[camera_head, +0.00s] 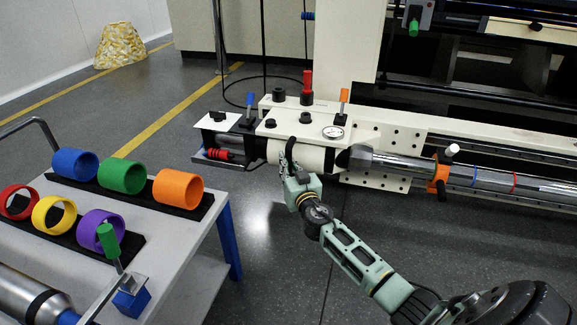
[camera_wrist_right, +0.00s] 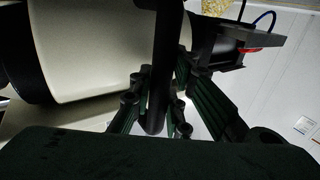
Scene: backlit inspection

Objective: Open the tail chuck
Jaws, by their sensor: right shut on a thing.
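A cream cylindrical housing (camera_head: 316,158), likely the tail chuck, sits at the left part of the machine, with a dark cone and a shiny shaft (camera_head: 400,167) to its right. It fills the upper left of the right wrist view (camera_wrist_right: 95,50). A black handle bar (camera_wrist_right: 167,45) stands in front of the housing. My right gripper (camera_head: 289,166) is shut on this bar; its fingers are on both sides of it in the right wrist view (camera_wrist_right: 157,112). The gripper hides part of the bar. My left gripper is out of view.
Blue (camera_head: 250,102), red (camera_head: 307,84) and orange (camera_head: 343,99) levers and a gauge (camera_head: 333,132) are on the machine top. An orange clamp (camera_head: 438,178) surrounds the shaft. A cart (camera_head: 185,252) with several coloured rings stands left. Floor between is clear.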

